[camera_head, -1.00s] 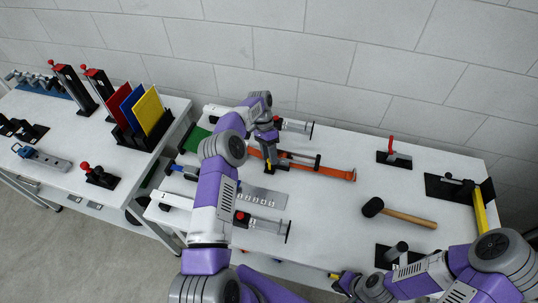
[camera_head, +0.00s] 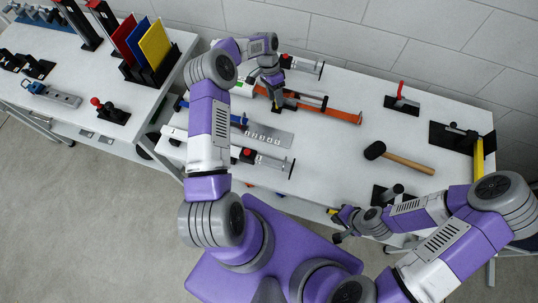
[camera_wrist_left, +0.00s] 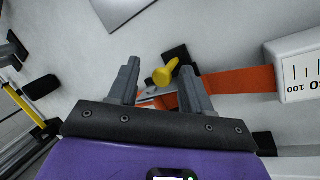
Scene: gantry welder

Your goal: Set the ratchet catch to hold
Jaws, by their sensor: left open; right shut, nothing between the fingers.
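An orange bar or strap (camera_head: 342,115) lies across the far half of the worktable, with a black frame along it. A small yellow knob-like part (camera_wrist_left: 166,72), perhaps the ratchet catch, shows in the left wrist view next to the orange piece (camera_wrist_left: 235,84) and a black block. My left gripper (camera_wrist_left: 160,70) is open, with the yellow part seen between its fingertips. I cannot tell whether they touch it. In the head view my left gripper (camera_head: 277,101) is over the orange piece's left part and hides some of it. My right gripper (camera_head: 337,231) is shut and empty by the table's front edge.
A black-headed hammer (camera_head: 405,162), a red-handled lever (camera_head: 401,97) and a yellow bar (camera_head: 478,158) are on the right. A clamp-like fixture (camera_head: 265,160) and a numbered plate (camera_head: 268,136) are nearer. A second table (camera_head: 60,115) stands left.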

